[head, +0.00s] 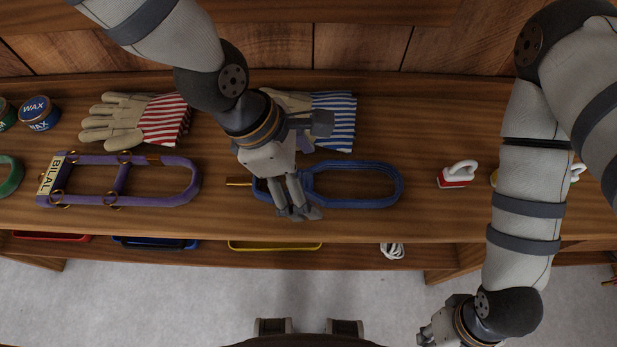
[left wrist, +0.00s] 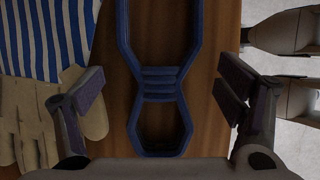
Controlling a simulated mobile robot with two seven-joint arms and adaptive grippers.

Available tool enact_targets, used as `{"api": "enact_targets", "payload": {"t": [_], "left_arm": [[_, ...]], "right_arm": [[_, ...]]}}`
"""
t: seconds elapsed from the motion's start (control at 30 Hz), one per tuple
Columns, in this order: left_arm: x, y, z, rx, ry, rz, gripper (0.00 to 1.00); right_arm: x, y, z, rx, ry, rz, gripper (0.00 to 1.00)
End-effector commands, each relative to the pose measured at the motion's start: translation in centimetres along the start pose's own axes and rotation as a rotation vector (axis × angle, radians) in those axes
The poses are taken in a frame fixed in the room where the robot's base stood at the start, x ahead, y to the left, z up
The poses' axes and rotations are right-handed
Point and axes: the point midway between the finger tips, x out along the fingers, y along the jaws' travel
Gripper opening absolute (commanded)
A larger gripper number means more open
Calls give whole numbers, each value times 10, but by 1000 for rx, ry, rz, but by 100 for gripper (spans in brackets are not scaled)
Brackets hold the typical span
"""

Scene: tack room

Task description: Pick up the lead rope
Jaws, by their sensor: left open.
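The lead rope (head: 378,169) is a blue rope coiled in a flat figure-eight, with a brass-coloured snap at its left end, lying on the wooden bench. In the left wrist view the rope's wrapped middle (left wrist: 158,84) lies between my fingers, with a loop on either side. My left gripper (head: 298,213) is open, pointing down over the rope and hiding part of it. In the left wrist view its two fingers (left wrist: 160,97) stand wide apart, with nothing held. I cannot tell its height above the rope. My right gripper (head: 432,336) is low at the bottom edge, away from the rope.
A purple halter (head: 181,162) with a BILAL plate lies left of the rope. Striped gloves (head: 333,120) lie behind it, another pair (head: 142,119) farther left. Wax tins (head: 39,112) stand at far left. A red-and-white brush (head: 456,177) is to the right. A lower shelf holds more items.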

Motion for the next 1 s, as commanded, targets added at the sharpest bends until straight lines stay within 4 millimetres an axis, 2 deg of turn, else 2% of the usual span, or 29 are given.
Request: {"api": "enact_targets", "payload": {"t": [0.27, 0.53, 0.9, 0.93, 1.0], "left_arm": [[1, 0, 0, 0, 0, 0, 86], [1, 0, 0, 0, 0, 0, 25], [-2, 0, 1, 1, -2, -1, 23], [-5, 0, 2, 0, -2, 1, 23], [-19, -1, 5, 3, -1, 12, 23]], "right_arm": [[0, 0, 0, 0, 2, 0, 28], [0, 0, 0, 0, 1, 0, 28], [4, 0, 2, 0, -12, 0, 28], [4, 0, 2, 0, -11, 0, 28], [-10, 0, -6, 0, 31, -1, 28]]}}
